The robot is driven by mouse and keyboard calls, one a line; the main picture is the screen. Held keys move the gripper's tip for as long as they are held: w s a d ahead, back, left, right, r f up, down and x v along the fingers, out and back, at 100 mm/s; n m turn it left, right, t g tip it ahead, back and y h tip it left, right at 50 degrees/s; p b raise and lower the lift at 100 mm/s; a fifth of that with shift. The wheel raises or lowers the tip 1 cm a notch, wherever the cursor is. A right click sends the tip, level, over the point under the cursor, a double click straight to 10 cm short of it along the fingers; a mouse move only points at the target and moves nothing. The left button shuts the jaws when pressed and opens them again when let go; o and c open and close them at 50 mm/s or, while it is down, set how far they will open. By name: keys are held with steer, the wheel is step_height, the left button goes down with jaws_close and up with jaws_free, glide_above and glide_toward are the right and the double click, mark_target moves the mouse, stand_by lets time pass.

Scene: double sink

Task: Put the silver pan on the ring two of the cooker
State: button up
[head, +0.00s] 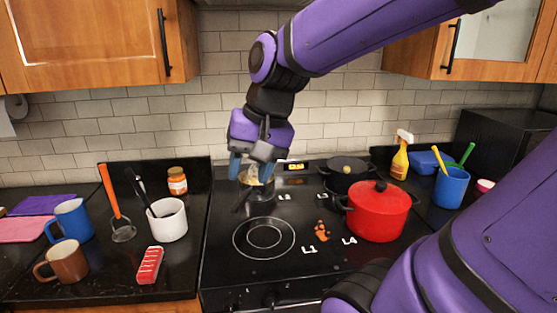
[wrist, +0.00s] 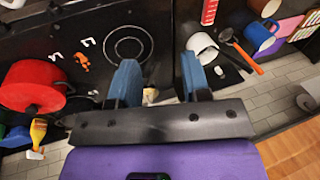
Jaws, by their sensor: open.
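The silver pan (head: 262,194) is on the back-left ring of the black cooker (head: 225,262), beside the L2 label (head: 284,197). Its dark handle (head: 241,201) points toward the front left. Something yellowish shows at the pan, partly behind my fingers. My gripper (head: 250,173) points down just above the pan with its blue fingers apart, and they overlap the pan in the head view. In the wrist view the open gripper (wrist: 158,66) has a small pale thing (wrist: 150,95) between its fingers; the pan itself is mostly hidden there.
A red pot (head: 377,214) stands on the front-right ring, with a black pot (head: 347,176) behind it. The front-left ring (head: 264,237) is bare. An orange mark (head: 322,231) lies between the rings.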

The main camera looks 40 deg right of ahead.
steer(key=s+d+r+n+t+h, duration=0.1)
steer(key=s+r+n+t+h, duration=0.1)
steer(key=s+n, duration=0.3)
steer(key=shift+s+d+r+n+t, duration=0.2)
steer(key=shift+d+r+n+t, duration=0.1)
steer(key=shift+d+r+n, duration=0.1)
stand_by(0.9)
